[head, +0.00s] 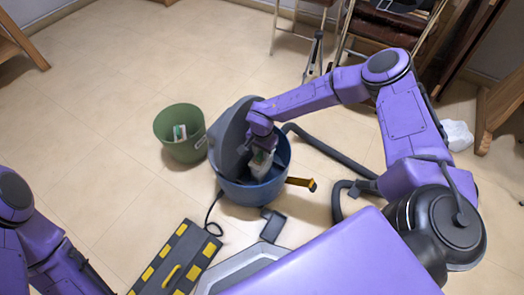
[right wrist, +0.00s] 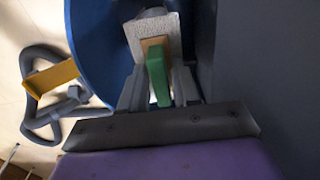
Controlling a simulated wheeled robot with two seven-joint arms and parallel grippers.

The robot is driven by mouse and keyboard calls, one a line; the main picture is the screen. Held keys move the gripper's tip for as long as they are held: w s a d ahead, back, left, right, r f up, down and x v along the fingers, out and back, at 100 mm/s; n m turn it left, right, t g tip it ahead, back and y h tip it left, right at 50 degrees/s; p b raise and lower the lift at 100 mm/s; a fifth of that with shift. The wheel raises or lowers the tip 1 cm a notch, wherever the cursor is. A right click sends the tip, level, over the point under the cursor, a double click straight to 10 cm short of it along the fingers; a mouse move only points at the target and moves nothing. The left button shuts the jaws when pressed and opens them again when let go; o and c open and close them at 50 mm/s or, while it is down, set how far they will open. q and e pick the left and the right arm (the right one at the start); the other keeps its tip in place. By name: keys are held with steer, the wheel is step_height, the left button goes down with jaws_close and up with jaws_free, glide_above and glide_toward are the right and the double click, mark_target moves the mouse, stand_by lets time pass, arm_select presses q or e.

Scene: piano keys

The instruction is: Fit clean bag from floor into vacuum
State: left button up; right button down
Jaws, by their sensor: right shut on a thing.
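The vacuum is a blue drum (head: 250,193) on the floor, with its grey lid (head: 229,130) swung open on the left side. My right gripper (head: 262,149) reaches down into the drum's mouth. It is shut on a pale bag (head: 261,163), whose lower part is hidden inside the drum. In the right wrist view the bag (right wrist: 150,28) has a tan collar and a green tab between the fingers (right wrist: 158,88); the blue drum wall (right wrist: 95,45) curves at the left. Whether the bag touches its fitting cannot be seen. My left gripper is out of view.
A green bin (head: 181,148) left of the vacuum holds a white and green item (head: 180,132). A grey hose (head: 335,150) lies to the right. A black and yellow case (head: 177,262) lies in front. Crumpled white plastic (head: 458,135) lies far right. Floor at the left is clear.

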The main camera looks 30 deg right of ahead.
steer(key=shift+f+b, duration=1.35)
steer(key=shift+f, duration=0.75)
steer(key=shift+c, duration=1.7)
jaws_free()
steer(key=shift+r, duration=0.1)
steer(key=shift+w, duration=0.1)
steer(key=shift+r+p, duration=0.65)
steer(key=shift+p, duration=0.05)
step_height(320, 180, up, 6)
steer(key=p, duration=0.5)
steer(key=shift+w+r, duration=0.1)
steer(key=shift+w, duration=0.05)
